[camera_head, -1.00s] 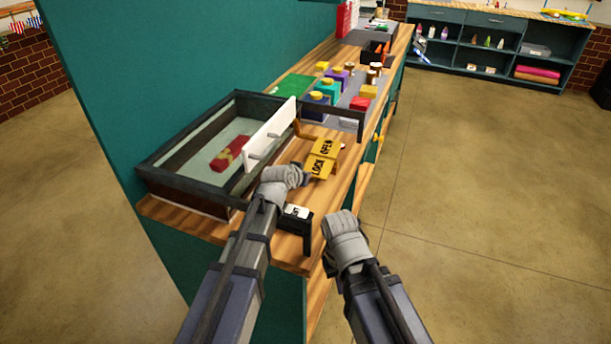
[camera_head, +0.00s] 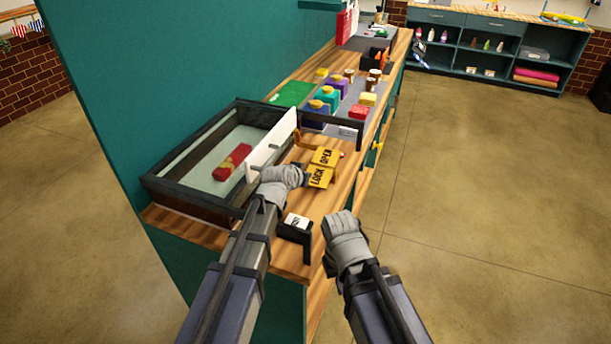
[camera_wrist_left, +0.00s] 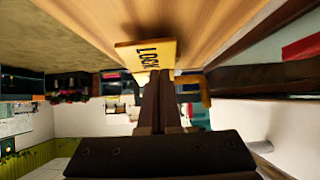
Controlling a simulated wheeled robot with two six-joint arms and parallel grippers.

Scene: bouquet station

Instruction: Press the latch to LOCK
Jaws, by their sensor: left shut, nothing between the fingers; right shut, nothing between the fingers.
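The yellow latch has two plates: the OPEN plate (camera_head: 325,157) on the far side and the LOCK plate (camera_head: 318,178) on the near side. They meet at an angle on the wooden counter. My left gripper (camera_head: 303,174) is shut and empty, its tips right at the left edge of the LOCK plate. In the left wrist view the shut fingers (camera_wrist_left: 160,78) reach the LOCK plate (camera_wrist_left: 142,56); I cannot tell whether they touch it. My right gripper (camera_head: 329,262) is shut and empty, out past the counter's right edge, its tips mostly hidden.
A dark-framed tray (camera_head: 150,182) holding a red item (camera_head: 232,162) lies left of the latch. A small black stand (camera_head: 295,232) is close by my left forearm. Coloured bottles and blocks stand farther back.

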